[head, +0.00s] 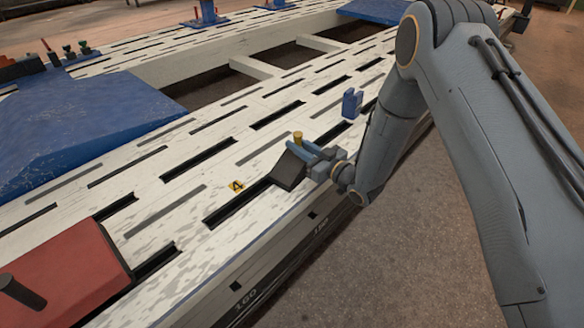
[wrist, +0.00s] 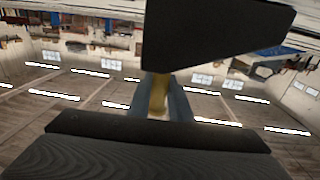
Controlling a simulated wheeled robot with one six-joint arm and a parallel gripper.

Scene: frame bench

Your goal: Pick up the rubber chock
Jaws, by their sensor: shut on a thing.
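The rubber chock (head: 288,170) is a dark, tilted, wedge-like block at the front edge of the pale slotted bench. I cannot tell whether it touches the bench. My gripper (head: 303,153) reaches in from the right, with its blue-grey fingers shut at the chock's upper side. A brass-coloured upright piece (head: 298,137) stands at the fingers. In the wrist view this brass piece (wrist: 158,95) shows between two blue-grey sides. Dark shapes fill the top and the ridged bottom of that view. The exact contact of fingers and chock is hidden.
The slotted bench (head: 165,190) runs diagonally. A blue block (head: 352,103) stands behind my gripper. A red block (head: 62,275) is at the front left, a large blue sheet-like piece (head: 85,125) at the left. A yellow marker (head: 236,186) lies beside the chock. Open floor (head: 400,250) is at the right.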

